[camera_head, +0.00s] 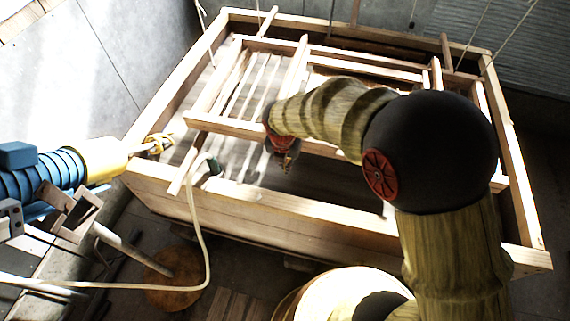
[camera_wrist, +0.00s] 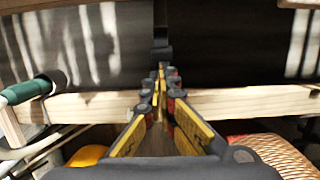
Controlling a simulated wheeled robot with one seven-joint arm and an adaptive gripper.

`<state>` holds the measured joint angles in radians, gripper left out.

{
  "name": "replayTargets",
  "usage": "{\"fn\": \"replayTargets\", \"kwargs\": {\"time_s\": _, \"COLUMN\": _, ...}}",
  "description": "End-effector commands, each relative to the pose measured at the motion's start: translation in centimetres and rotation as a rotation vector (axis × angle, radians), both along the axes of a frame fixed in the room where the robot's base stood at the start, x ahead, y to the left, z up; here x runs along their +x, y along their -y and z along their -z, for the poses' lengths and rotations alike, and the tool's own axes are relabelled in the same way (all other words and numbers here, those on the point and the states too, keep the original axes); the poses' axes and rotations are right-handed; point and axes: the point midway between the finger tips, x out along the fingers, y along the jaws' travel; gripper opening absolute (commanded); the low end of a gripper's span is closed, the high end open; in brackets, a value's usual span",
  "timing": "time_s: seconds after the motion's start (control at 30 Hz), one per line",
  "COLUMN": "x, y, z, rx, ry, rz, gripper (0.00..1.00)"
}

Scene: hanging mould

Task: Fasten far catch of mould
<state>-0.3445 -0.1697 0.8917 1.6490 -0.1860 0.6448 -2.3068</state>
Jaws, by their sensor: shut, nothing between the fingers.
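The mould appears as a pale wooden frame (camera_head: 222,125) with crossbars, inside a larger wooden box (camera_head: 230,212). My gripper (camera_head: 285,165) is over the front half of the box, tilted down, with its fingers shut and empty. In the wrist view my gripper (camera_wrist: 161,72) points at a dark surface, its fingertips together just below a small dark upright piece (camera_wrist: 162,36). I cannot tell whether that piece is the catch or whether the fingers touch it. My arm hides the right part of the frame, and no catch is clearly visible in the head view.
A green-ended nozzle (camera_head: 212,166) on a cream hose (camera_head: 197,225) sits by the box's front rim; it also shows in the wrist view (camera_wrist: 28,90). A blue and yellow ribbed object (camera_head: 100,160) reaches in from the left. Thin cords (camera_head: 331,18) hang above the back.

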Motion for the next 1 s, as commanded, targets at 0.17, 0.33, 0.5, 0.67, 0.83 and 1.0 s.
{"fn": "replayTargets", "kwargs": {"time_s": 0.17, "x": 1.0, "y": 0.3, "z": -2.0, "rx": 0.000, "ry": 0.000, "rz": 0.001, "gripper": 0.00}}
{"fn": "replayTargets", "kwargs": {"time_s": 0.33, "x": 2.2, "y": 0.8, "z": -3.5, "rx": 0.000, "ry": 0.000, "rz": 0.001, "gripper": 0.00}}
{"fn": "replayTargets", "kwargs": {"time_s": 0.5, "x": 3.7, "y": 1.3, "z": -4.6, "rx": -0.001, "ry": 0.000, "rz": 0.001, "gripper": 0.00}}
{"fn": "replayTargets", "kwargs": {"time_s": 0.67, "x": 4.6, "y": 1.6, "z": -4.7, "rx": 0.001, "ry": 0.001, "rz": 0.000, "gripper": 0.00}}
{"fn": "replayTargets", "kwargs": {"time_s": 0.83, "x": 4.5, "y": 1.6, "z": -4.5, "rx": 0.001, "ry": 0.001, "rz": 0.000, "gripper": 0.00}}
{"fn": "replayTargets", "kwargs": {"time_s": 1.0, "x": 4.5, "y": 1.6, "z": -5.0, "rx": 0.001, "ry": 0.001, "rz": 0.000, "gripper": 0.00}}
